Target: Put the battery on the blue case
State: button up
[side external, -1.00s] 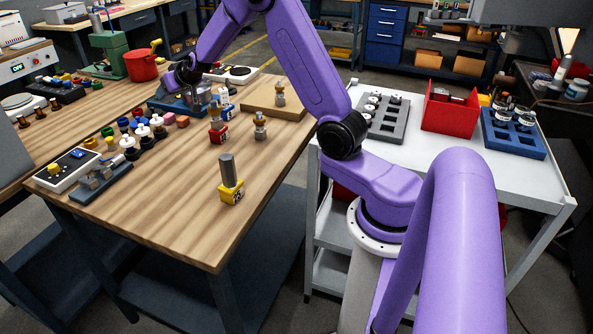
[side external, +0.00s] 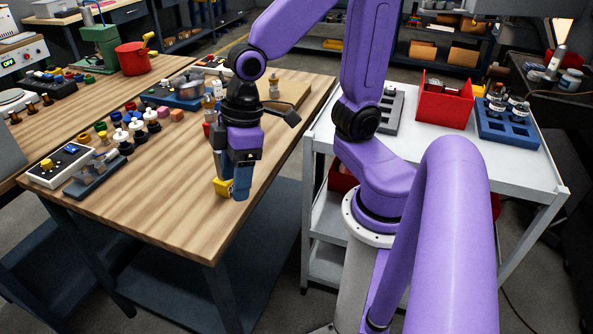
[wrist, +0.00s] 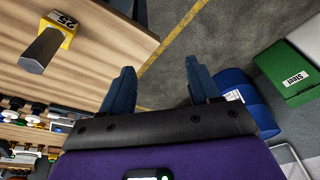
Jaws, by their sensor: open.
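I cannot tell for sure which object is the battery. A yellow block (side external: 221,188) with a grey post stands near the table's right edge, partly hidden by my gripper (side external: 238,190). The wrist view shows the block (wrist: 63,22) and its grey post (wrist: 40,50) left of my fingers, apart from them. My gripper points down, with two blue fingers spread and nothing between them in the wrist view (wrist: 160,80). A blue base (side external: 176,99) under a silver pot stands farther back on the table; whether it is the blue case is unclear.
Knobs and small fittings (side external: 125,130) crowd the table's left middle, beside a grey control box (side external: 50,170). The front of the wooden table (side external: 175,215) is clear. The white trolley (side external: 470,160) holds a red bin (side external: 443,105) and a blue tray (side external: 513,137) with dark-topped bottles.

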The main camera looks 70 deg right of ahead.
jog(key=s+d+n+g+h, duration=0.1)
jog(key=s+d+n, duration=0.2)
jog(key=s, duration=0.6)
jog(key=shift+s+d+f+h, duration=0.2)
jog(key=shift+s+d+h, duration=0.2)
jog(key=shift+d, duration=0.65)
